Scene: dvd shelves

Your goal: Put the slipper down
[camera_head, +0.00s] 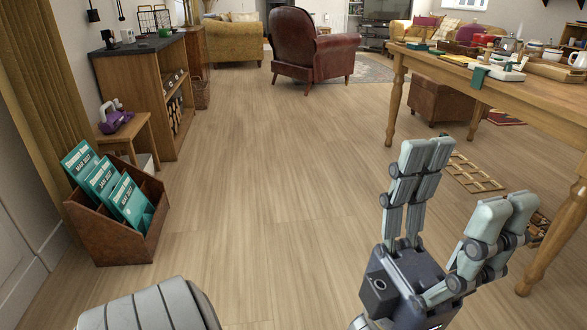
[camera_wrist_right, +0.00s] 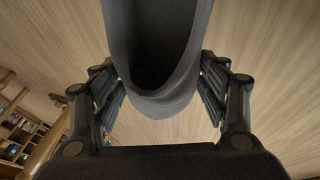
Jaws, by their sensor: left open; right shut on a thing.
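A dark grey slipper (camera_wrist_right: 163,105) fills the upper middle of the right wrist view, its dark opening facing the camera. My right gripper (camera_wrist_right: 160,88) is shut on it, with one finger set on each side. The slipper's far end is cut off by the top of the picture, and wooden floor shows behind it. In the head view my left gripper (camera_head: 468,180) stands at the lower right, its pale fingers spread open and empty above the floor. My right gripper and the slipper do not show in the head view.
A wooden table (camera_head: 545,97) bearing dishes is at the right. A gold lattice rack (camera_head: 470,174) lies by it. The middle floor is clear.

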